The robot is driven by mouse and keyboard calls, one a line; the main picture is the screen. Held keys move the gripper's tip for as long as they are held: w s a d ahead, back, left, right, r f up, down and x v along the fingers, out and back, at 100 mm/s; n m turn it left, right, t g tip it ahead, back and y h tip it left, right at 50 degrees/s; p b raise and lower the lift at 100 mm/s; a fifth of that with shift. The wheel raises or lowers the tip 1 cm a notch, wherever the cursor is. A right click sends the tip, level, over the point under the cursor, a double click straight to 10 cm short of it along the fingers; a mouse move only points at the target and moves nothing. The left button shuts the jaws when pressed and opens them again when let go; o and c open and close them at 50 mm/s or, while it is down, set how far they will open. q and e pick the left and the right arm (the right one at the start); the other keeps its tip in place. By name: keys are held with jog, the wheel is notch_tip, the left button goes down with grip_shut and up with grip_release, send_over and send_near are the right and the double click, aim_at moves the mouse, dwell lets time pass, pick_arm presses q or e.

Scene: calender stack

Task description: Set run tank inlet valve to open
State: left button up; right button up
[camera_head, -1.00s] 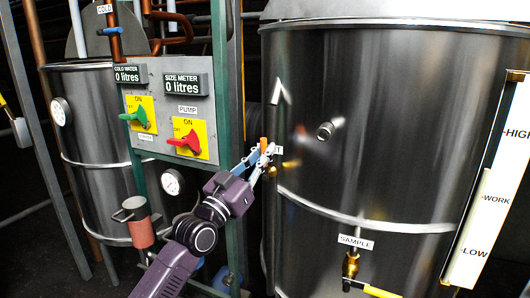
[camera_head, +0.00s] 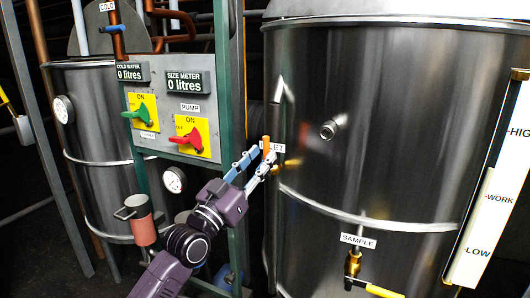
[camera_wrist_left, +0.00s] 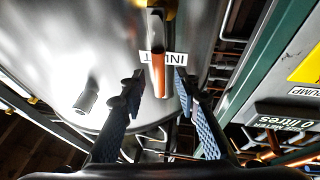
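The inlet valve's orange handle (camera_head: 266,144) stands upright in front of the white INLET label at the left side of the large steel tank (camera_head: 370,120). In the left wrist view the handle (camera_wrist_left: 157,62) hangs between the two fingers, with a gap visible on each side. My left gripper (camera_head: 266,155) is open, its fingertips close to the handle and label. The fingers also show in the left wrist view (camera_wrist_left: 158,85). The fingers hide part of the valve body in the head view. My right gripper is not in view.
A control panel (camera_head: 160,125) with a green switch (camera_head: 141,113) and a red switch (camera_head: 186,139) stands left of the tank on a green frame (camera_head: 226,60). A brass sample valve (camera_head: 352,264) sits low on the tank. A red cup (camera_head: 139,225) hangs at lower left.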

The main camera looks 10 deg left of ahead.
pick_arm(q)
jog(key=v, duration=0.9)
jog(key=w+a+f+n+g+y, duration=0.2)
jog(key=a+f+y, duration=0.1)
jog(key=f, duration=1)
jog(key=w+a+f+n+g+y, duration=0.1)
jog(key=w+a+f+y, duration=0.15)
jog(key=f, duration=0.95)
jog(key=s+a+f+g+y, duration=0.15)
jog(key=s+f, duration=0.25)
jog(key=f, duration=0.6)
jog(key=s+a+f+n+g+y, duration=0.15)
jog(key=s+f, duration=0.25)
jog(key=f, duration=0.6)
jog(key=s+a+f+g+y, duration=0.15)
jog(key=s+f, duration=0.25)
jog(key=f, duration=0.6)
jog(key=s+a+f+g, duration=0.2)
jog(key=s+f+g, duration=0.4)
jog(key=s+f, duration=1.15)
jog(key=s+f+g, duration=0.2)
jog(key=s+f, duration=0.3)
jog(key=s, duration=1)
jog(key=s+d+f+m+g+y, duration=0.1)
jog(key=s+f+g, duration=0.2)
jog(key=s, duration=1.3)
notch_tip(320, 180, down, 3)
jog(key=shift+d+r, duration=0.15)
jog(key=shift+r, duration=0.1)
